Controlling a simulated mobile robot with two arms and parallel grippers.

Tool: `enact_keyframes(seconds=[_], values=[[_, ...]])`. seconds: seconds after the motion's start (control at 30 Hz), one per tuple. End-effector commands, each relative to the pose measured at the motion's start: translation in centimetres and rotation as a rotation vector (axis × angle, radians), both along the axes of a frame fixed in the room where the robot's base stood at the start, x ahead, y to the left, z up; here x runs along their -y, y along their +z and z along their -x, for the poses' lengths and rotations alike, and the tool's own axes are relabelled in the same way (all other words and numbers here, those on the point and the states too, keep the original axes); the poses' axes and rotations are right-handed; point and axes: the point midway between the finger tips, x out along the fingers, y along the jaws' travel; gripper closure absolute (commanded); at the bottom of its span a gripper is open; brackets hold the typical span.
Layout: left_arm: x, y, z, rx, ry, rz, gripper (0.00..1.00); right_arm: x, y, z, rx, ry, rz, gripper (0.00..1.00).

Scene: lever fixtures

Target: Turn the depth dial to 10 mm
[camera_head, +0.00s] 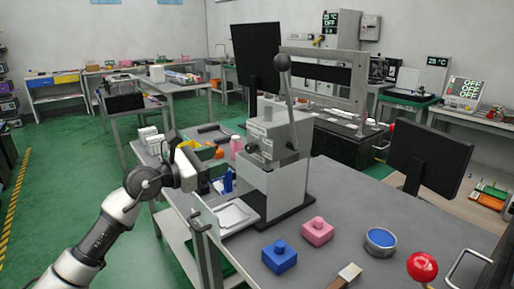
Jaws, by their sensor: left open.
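A grey press-like lever fixture (272,170) stands on the table, with a long upright lever topped by a dark ball knob (282,62). Small controls and labels show on its upper housing, but I cannot tell which is the depth dial or read any setting. My left gripper (222,183) is at the left side of the fixture, in front of its lower part, with its fingers pointing toward it. It is open, and I see nothing held in it. The fingertips are small and partly hard to separate from the fixture. My right gripper is not in view.
On the grey table (345,200) are a blue block (279,257), a pink block (317,232), a round blue-topped container (380,241) and a red ball knob (422,266). A black monitor (430,158) stands at the right. A white tray (235,214) lies before the fixture.

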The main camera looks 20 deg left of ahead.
Motion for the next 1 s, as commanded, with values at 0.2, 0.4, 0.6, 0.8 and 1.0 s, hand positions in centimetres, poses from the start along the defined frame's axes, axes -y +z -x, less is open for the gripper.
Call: enact_keyframes(seconds=[0.2, 0.4, 0.6, 0.8, 1.0], values=[[2.4, 0.3, -3.0, -0.001, -0.002, 0.008, 0.49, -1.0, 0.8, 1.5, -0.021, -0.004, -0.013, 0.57], [4.7, 0.2, -5.9, -0.001, -0.003, 0.005, 0.49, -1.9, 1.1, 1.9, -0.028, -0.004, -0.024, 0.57], [5.9, 0.1, -7.6, -0.001, -0.001, 0.004, 0.49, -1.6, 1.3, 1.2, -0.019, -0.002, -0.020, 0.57], [6.2, 0.0, -8.0, -0.002, 0.000, 0.002, 0.49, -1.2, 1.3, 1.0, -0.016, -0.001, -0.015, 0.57], [6.2, 0.0, -7.9, -0.001, 0.000, 0.003, 0.55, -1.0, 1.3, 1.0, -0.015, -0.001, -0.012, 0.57]])
